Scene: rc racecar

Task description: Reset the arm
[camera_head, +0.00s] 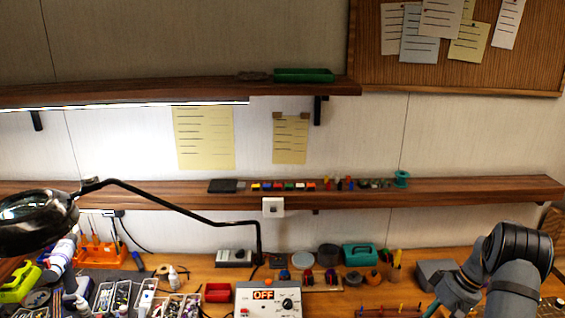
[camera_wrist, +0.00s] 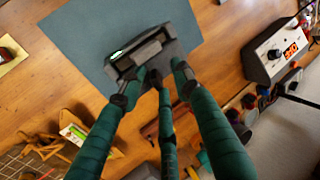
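In the wrist view my gripper (camera_wrist: 157,78) has long dark green fingers with black tips. The tips are spread apart, with one finger between the two outer ones. A dark grey, block-like object (camera_wrist: 140,52) with a small green lit part lies on a blue-grey mat (camera_wrist: 75,35) just beyond the tips. The tips overlap its near edge in the picture, and I cannot tell whether they touch it. In the head view my arm (camera_head: 515,255) is folded at the lower right; the fingertips are not clearly visible there.
A power supply reading OFF (camera_head: 268,300) stands at the bench's front middle and also shows in the wrist view (camera_wrist: 275,48). A magnifier lamp (camera_head: 40,220) reaches over the left side. Tool trays, an orange rack (camera_head: 100,253) and a teal box (camera_head: 359,254) crowd the bench below a shelf (camera_head: 450,190).

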